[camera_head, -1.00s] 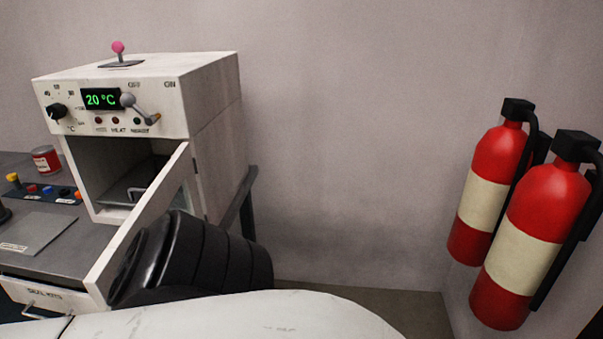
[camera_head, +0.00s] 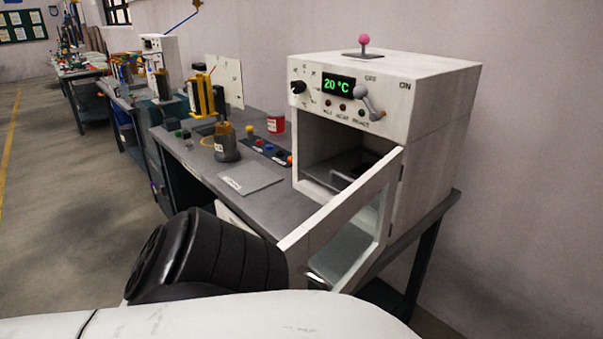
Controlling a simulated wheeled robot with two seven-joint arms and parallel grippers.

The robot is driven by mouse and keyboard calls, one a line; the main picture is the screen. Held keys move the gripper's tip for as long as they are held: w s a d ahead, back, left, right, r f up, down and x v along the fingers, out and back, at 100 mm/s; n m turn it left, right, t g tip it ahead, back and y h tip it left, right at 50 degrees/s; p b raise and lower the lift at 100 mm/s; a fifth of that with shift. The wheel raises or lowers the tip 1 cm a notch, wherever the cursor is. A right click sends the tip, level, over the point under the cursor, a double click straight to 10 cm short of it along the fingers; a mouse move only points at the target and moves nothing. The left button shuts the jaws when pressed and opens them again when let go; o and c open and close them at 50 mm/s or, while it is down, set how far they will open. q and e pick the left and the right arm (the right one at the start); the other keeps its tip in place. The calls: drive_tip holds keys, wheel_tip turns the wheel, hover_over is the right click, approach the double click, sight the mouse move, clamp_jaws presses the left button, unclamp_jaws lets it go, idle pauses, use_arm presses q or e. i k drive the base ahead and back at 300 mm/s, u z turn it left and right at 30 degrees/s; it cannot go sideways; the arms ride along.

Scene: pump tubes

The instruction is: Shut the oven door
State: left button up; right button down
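The oven (camera_head: 435,110) is a white box on the workbench, with a green "20 °C" display and a dark open chamber (camera_head: 335,150). Its door (camera_head: 383,180) stands wide open, hinged at the right side of the opening and reaching out toward me. The door has a white frame and a glass pane (camera_head: 340,255). A black ribbed part of my arm and a white link cross the bottom of the view. The black part overlaps the door's lower left end; I cannot tell whether they touch. Neither gripper is in view.
The workbench (camera_head: 200,160) runs away to the left, with a grey plate (camera_head: 250,178), a red can (camera_head: 276,122), a row of coloured knobs (camera_head: 268,150) and a grey-orange device (camera_head: 226,142). The floor (camera_head: 60,190) at left is open. A wall (camera_head: 540,150) is at right.

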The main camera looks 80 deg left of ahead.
sight(303, 242)
drive_tip(key=u, duration=2)
drive_tip(key=i, duration=0.5)
